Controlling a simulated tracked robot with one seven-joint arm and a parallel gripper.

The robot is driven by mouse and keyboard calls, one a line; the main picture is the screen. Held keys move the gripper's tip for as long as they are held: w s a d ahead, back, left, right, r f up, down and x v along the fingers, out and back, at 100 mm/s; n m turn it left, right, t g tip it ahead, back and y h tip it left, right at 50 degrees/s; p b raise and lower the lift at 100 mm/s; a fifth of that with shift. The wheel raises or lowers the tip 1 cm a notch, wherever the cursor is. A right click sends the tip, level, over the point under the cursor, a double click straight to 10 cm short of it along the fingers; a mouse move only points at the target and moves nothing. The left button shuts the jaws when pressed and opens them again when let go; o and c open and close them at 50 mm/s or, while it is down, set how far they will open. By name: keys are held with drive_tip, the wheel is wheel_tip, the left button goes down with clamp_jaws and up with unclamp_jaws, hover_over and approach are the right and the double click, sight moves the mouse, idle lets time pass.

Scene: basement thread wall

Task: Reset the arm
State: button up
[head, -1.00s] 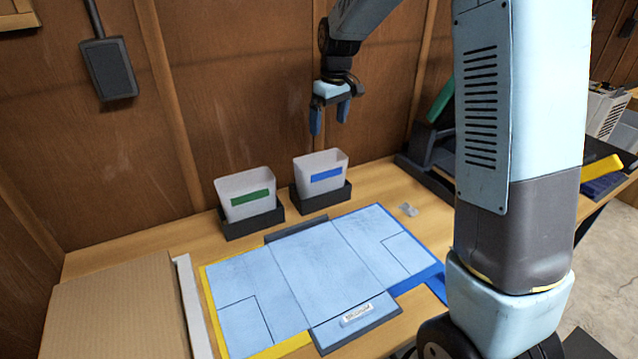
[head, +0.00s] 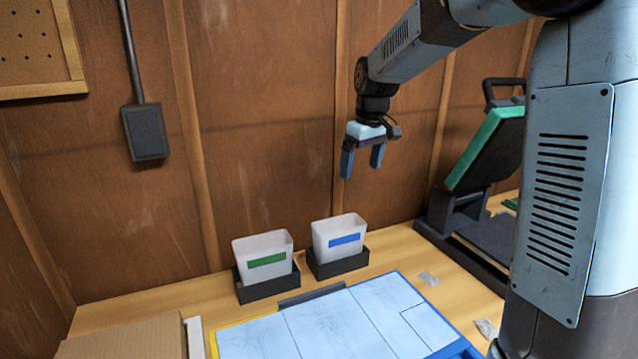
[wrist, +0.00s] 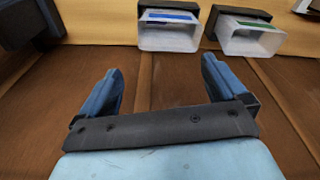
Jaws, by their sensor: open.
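My gripper (head: 362,162) hangs in the air above the bench, in front of the wooden wall and above the blue-labelled bin. Its two blue fingers point down and stand apart with nothing between them. In the wrist view my gripper (wrist: 162,90) also shows open and empty. My arm reaches in from the upper right in the head view.
A green-labelled bin (head: 264,259) and a blue-labelled bin (head: 340,240) stand in black holders at the back of the bench. A light blue mat (head: 340,325) lies in front. A green-and-black machine (head: 485,160) stands right. A cardboard box (head: 130,340) is front left.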

drive_tip(key=s+d+r+m+t, duration=0.1)
drive_tip(key=s+d+r+m, duration=0.2)
drive_tip(key=s, duration=0.5)
drive_tip(key=s+d+r+t, duration=0.1)
drive_tip(key=s+d+r, duration=0.2)
drive_tip(key=s+d, duration=0.3)
drive_tip(key=s+d+f+m+t, duration=0.1)
drive_tip(key=s+m, duration=0.1)
drive_tip(key=s, duration=0.6)
drive_tip(key=s+d+f+m+t+h, duration=0.1)
drive_tip(key=s+f+m, duration=0.1)
drive_tip(key=s, duration=0.6)
drive_tip(key=shift+s+d+f, duration=0.15)
drive_tip(key=shift+s+d, duration=0.15)
drive_tip(key=shift+d, duration=0.05)
drive_tip(key=shift+a, duration=0.2)
